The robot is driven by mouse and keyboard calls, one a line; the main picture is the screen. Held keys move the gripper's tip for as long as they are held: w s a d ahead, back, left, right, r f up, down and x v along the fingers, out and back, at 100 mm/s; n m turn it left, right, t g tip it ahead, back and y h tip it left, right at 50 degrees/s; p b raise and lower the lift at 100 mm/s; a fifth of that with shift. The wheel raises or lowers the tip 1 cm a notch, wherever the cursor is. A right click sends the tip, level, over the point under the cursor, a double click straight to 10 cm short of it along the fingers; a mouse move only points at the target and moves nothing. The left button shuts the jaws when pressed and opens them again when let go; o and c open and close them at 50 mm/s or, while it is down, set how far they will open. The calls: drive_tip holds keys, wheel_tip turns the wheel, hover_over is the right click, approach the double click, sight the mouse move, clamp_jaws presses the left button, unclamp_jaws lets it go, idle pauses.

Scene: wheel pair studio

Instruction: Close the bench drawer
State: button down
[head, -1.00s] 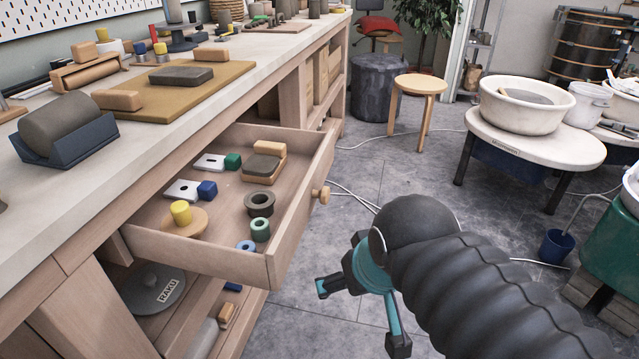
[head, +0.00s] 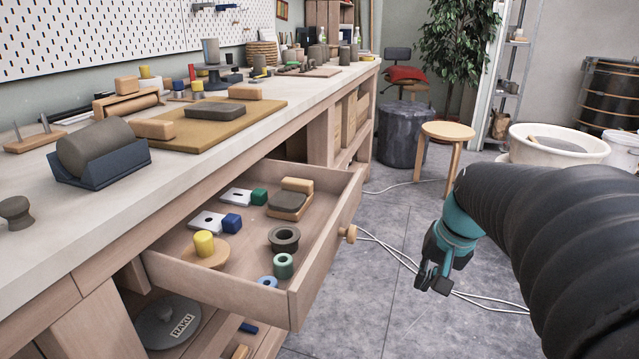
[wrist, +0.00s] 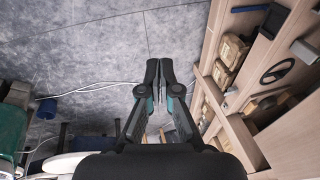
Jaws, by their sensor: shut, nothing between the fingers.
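The bench drawer (head: 225,287) is pulled out from the wooden bench (head: 215,140). Its round wooden knob (head: 348,233) is on the front panel, facing right. I cannot make out the knob in the wrist view.
White cables (head: 415,268) lie on the grey floor near my gripper. A stool (head: 447,132) and a dark drum (head: 402,133) stand beyond the drawer. A white basin (head: 548,150) is at the right. A lower shelf with a grey RAKU disc (head: 167,320) lies under the drawer.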

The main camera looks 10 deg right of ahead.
drive_tip(key=w+d+r+m+t+y+b, duration=0.1)
drive_tip(key=w+d+r+t+y, duration=0.15)
drive_tip(key=w+d+r, duration=0.35)
drive_tip(key=w+d+r+m+t+y+b, duration=0.15)
drive_tip(key=w+d+y, duration=0.25)
drive_tip(key=w, duration=0.4)
wheel_tip(320, 180, up, 7)
drive_tip(key=a+n+y+p, duration=0.1)
drive_tip(key=a+n+y, duration=0.2)
drive_tip(key=g, duration=0.1)
approach(361, 190)
drive_tip(key=shift+b+x, duration=0.4)
drive_tip(key=shift+x, duration=2.95)
drive_tip(key=shift+a, duration=0.1)
